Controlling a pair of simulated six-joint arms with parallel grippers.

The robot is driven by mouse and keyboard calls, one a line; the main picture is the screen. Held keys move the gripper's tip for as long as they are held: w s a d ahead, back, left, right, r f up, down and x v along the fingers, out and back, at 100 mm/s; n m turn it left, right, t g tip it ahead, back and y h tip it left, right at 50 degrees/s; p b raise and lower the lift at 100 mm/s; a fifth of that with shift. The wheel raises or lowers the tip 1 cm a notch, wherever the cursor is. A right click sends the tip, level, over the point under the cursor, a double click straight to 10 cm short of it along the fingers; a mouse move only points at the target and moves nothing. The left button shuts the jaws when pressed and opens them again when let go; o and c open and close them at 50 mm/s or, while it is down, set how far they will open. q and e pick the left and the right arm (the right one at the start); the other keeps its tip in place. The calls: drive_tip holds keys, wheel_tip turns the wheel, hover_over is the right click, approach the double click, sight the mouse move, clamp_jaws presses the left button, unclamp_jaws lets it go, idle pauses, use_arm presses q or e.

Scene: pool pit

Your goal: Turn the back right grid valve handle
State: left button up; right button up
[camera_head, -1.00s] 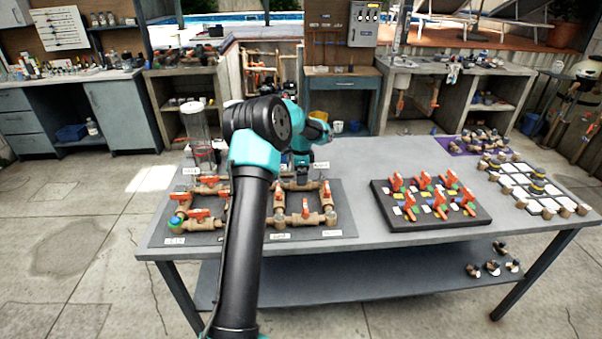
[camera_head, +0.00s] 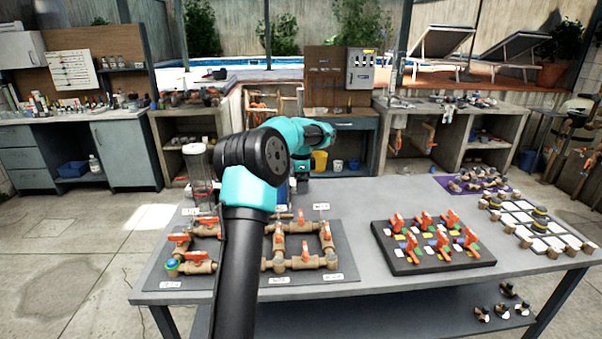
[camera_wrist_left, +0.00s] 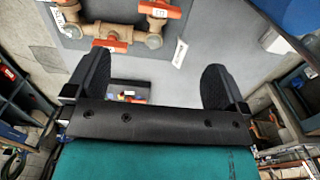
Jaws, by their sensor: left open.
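The valve grid is brass pipework (camera_head: 290,263) with red-orange handles on a dark mat (camera_head: 345,262), left of the table's middle. Its right-hand handle (camera_head: 326,235) and a back handle (camera_head: 301,217) show in the head view; my arm covers part of the pipework's left side. In the left wrist view, brass pipes with a red handle (camera_wrist_left: 117,46) and another red handle (camera_wrist_left: 160,10) lie beyond my fingers. My left gripper (camera_wrist_left: 158,82) is open and empty, apart from the handles. In the head view its fingers are hard to make out. My right gripper is not in view.
A dark board (camera_head: 432,262) with several red-handled valves lies right of the grid. A clear cylinder (camera_head: 197,165) stands at the table's back left. A white grid board (camera_head: 540,245) and a purple mat (camera_head: 510,191) with small fittings lie at the right. Bare tabletop (camera_head: 365,205) separates the mats.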

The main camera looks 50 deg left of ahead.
use_arm(q)
drive_tip(key=shift+r, duration=1.8)
